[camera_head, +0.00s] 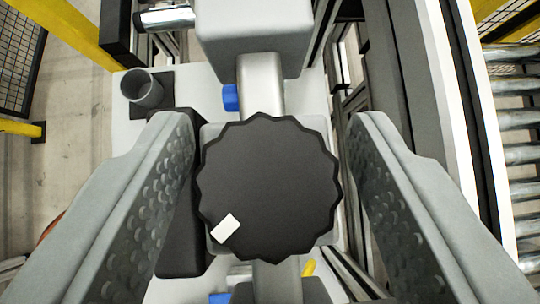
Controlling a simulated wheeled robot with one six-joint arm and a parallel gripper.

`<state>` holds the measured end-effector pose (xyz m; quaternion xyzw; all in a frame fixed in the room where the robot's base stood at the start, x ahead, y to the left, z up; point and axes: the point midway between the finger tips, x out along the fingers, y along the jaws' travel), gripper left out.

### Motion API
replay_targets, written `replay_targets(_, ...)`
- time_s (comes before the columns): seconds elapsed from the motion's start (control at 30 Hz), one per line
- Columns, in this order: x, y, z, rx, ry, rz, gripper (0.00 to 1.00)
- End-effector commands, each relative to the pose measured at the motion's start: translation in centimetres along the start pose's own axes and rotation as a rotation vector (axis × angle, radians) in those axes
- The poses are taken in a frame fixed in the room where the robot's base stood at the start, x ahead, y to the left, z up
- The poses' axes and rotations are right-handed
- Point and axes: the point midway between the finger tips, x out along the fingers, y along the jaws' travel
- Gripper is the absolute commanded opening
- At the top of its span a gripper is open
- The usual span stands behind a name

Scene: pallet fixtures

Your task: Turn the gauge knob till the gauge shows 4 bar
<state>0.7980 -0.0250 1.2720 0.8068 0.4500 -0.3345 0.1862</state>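The gauge knob (268,180) is a black round knob with a scalloped edge, seen face-on in the middle of the view. A white mark (226,229) on its face sits at the lower left. My gripper (272,165) is open, with one grey, dimpled finger on each side of the knob. Gaps show between both fingers and the knob's rim, so neither finger appears to touch it. The knob sits on a light grey block (211,134) on a metal pipe (262,85). No gauge dial or reading can be seen.
A grey box (253,38) stands above the knob on the pipe. A grey cup-like cylinder (144,92) on a black base is at the upper left. Roller conveyor bars (516,112) run along the right. Yellow posts (68,32) and mesh fencing stand at the left.

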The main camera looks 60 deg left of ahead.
Motion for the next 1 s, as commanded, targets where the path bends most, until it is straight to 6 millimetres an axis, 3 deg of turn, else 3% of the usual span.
replay_targets(0.67,-0.3,0.0,0.0,0.000,0.001,0.001,0.57)
replay_targets(0.87,-2.6,0.1,0.0,-0.001,0.001,0.002,0.57)
replay_targets(1.0,-5.3,0.1,0.0,-0.001,0.000,0.003,0.57)
